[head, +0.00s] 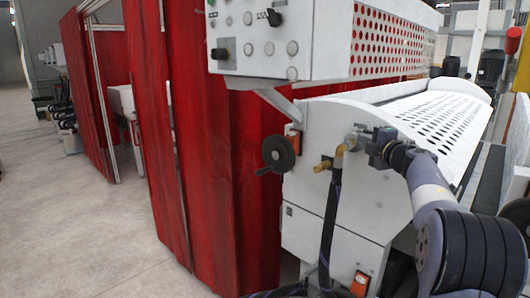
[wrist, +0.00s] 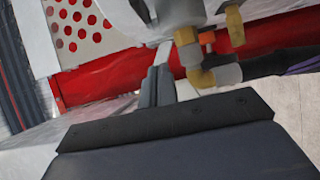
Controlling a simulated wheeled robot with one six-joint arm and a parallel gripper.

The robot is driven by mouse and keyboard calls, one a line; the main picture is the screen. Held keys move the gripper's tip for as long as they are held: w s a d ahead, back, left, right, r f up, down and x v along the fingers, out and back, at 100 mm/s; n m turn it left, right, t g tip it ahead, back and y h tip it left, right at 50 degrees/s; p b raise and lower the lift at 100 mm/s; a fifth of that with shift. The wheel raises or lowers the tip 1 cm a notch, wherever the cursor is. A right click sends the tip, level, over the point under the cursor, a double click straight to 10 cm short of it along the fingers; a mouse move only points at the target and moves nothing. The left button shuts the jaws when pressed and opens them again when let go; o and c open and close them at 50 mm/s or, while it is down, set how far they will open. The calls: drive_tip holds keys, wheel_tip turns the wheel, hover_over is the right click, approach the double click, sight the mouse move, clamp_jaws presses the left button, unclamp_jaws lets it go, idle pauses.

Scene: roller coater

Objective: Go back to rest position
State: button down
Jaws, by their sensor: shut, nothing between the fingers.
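My gripper (head: 357,138) is in the head view at the end of my arm, which reaches in from the lower right. It is beside the upper end of the white roller coater (head: 318,207), close to a brass valve fitting (head: 325,165). In the wrist view my gripper (wrist: 160,65) has its two grey fingers together with nothing between them. The brass fitting (wrist: 189,50) shows just to the right of the fingertips there. Whether the fingers touch it, I cannot tell.
A black handwheel (head: 279,155) and a dark hose (head: 330,225) are on the coater's end. A control panel (head: 262,45) overhangs it. Red curtains (head: 200,150) stand behind and left. Open concrete floor (head: 75,220) lies to the left.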

drive_tip(key=s+d+n+b, duration=0.1)
drive_tip(key=s+d+n, duration=0.2)
drive_tip(key=s, duration=0.5)
drive_tip(key=shift+s+d+r+y+b, duration=0.2)
drive_tip(key=shift+s+r+y+b, duration=0.1)
drive_tip(key=shift+b, duration=0.1)
drive_tip(key=shift+w, duration=0.1)
